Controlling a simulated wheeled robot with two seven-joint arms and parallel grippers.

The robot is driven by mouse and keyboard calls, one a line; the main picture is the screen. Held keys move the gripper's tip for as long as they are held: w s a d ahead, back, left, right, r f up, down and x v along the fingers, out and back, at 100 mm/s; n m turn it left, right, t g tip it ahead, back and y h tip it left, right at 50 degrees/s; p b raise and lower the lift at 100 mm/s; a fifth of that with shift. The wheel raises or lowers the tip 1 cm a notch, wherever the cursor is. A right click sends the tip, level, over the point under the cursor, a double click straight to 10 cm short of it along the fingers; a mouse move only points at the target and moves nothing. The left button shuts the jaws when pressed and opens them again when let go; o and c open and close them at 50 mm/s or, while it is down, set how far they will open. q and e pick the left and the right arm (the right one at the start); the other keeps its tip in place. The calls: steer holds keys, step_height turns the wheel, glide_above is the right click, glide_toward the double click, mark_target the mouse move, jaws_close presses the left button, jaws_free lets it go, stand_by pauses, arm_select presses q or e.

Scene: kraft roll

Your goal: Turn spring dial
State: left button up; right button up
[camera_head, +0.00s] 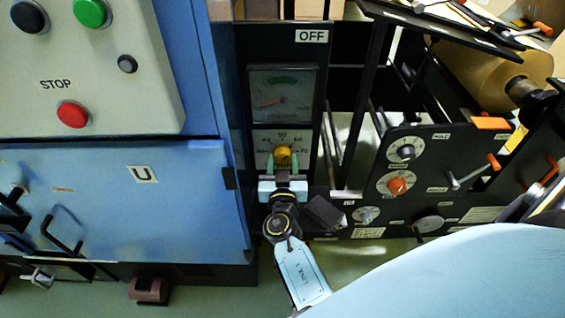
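A yellow knob (283,155) sits on a pale plate with a numbered scale, below a gauge on a dark upright panel; I take it as the spring dial. My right gripper (283,163) reaches up from below at this plate. The fingers hide the plate's lower part. My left gripper is not in view.
The gauge (282,94) has a red needle. At left is a blue cabinet (120,200) with a red STOP button (72,114). At right, a dark panel carries an orange knob (397,186) and other dials, below a brown roll (490,75). My pale blue arm fills the lower right.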

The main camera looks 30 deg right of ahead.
steer(key=c, duration=0.5)
